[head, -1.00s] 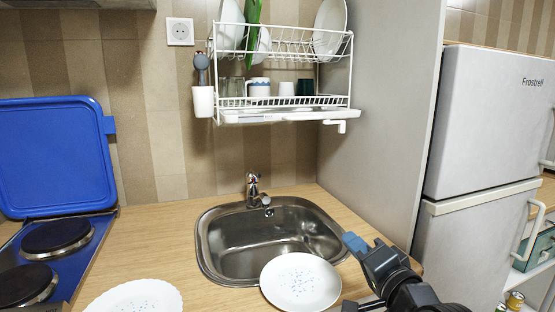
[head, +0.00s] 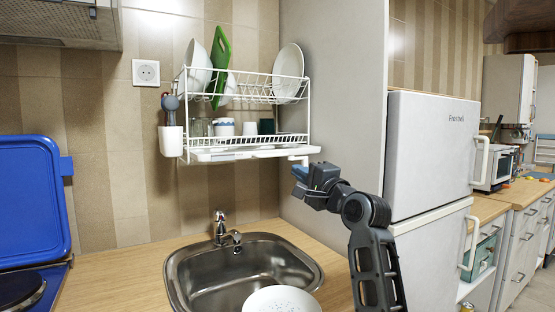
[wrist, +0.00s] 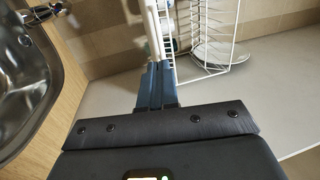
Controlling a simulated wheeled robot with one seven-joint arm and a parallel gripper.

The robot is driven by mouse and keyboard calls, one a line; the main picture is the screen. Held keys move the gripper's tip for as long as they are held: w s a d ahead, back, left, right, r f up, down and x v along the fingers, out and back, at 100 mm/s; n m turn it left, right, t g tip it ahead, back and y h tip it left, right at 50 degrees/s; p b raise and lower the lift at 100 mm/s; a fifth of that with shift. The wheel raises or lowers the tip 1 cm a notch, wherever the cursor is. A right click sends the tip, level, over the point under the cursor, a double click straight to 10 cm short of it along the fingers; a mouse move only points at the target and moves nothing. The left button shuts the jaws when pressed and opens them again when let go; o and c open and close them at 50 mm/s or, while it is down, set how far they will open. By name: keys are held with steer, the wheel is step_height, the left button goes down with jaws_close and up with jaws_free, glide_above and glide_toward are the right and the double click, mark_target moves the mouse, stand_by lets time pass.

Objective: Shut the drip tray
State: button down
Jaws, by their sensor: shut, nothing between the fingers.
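The white drip tray (head: 232,155) lies under the wall dish rack (head: 240,97) in the head view. Its front edge stands out a little below the rack's lower shelf, and a small white spout hangs at its right end. My gripper (head: 299,172), with blue fingertips, is shut and empty just below the tray's right end, close to the spout. In the wrist view the shut blue fingers (wrist: 156,85) point toward a white strip that looks like the tray's edge (wrist: 152,30). Whether they touch it I cannot tell.
The rack holds plates, a green board and several cups. A steel sink (head: 240,270) with a tap (head: 220,230) lies below, a plate (head: 282,300) at its front. A grey side panel (head: 345,95) and fridge (head: 430,150) stand to the right. A blue hob lid (head: 30,200) is raised at left.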

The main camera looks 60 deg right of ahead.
mark_target(274, 156)
steer(key=p+x, duration=0.1)
steer(key=x, duration=0.9)
steer(key=shift+d+p, duration=0.15)
steer(key=shift+p, duration=0.2)
steer(key=shift+w, duration=0.1)
steer(key=x, duration=0.3)
steer(key=f+x, duration=0.1)
steer(key=x, duration=0.4)
steer(key=shift+w+d+f, duration=0.25)
steer(key=shift+w+d, duration=0.05)
steer(key=shift+w, duration=0.15)
steer(key=shift+w+r, duration=0.1)
steer(key=shift+r, duration=0.1)
steer(key=shift+a, duration=0.1)
